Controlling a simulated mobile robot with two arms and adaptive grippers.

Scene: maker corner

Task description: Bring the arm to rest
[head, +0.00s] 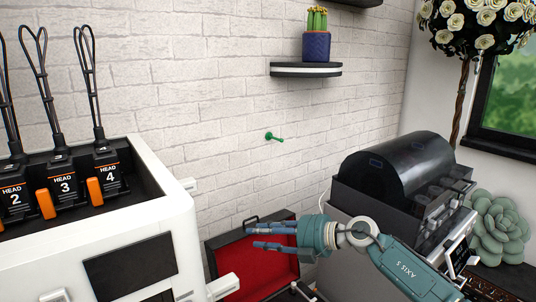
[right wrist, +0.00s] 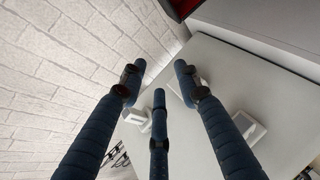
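My right arm (head: 402,264) reaches in from the lower right of the head view. Its teal-and-blue gripper (head: 262,235) points left, above the red-lined case. The right wrist view shows the gripper (right wrist: 160,82) with its three dark blue fingers spread apart and nothing between them. In that view the fingers point toward a pale grey surface with white handle-like parts, and a white brick wall is on the left. I cannot tell the distance to either. My left arm and gripper are in neither view.
A white machine (head: 170,226) with orange-marked heads stands at left. An open red-lined case (head: 228,263) is low in the middle. A machine with a black domed lid (head: 395,170) stands at right. A green peg (head: 272,136) and a shelf (head: 305,71) with a cactus are on the wall.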

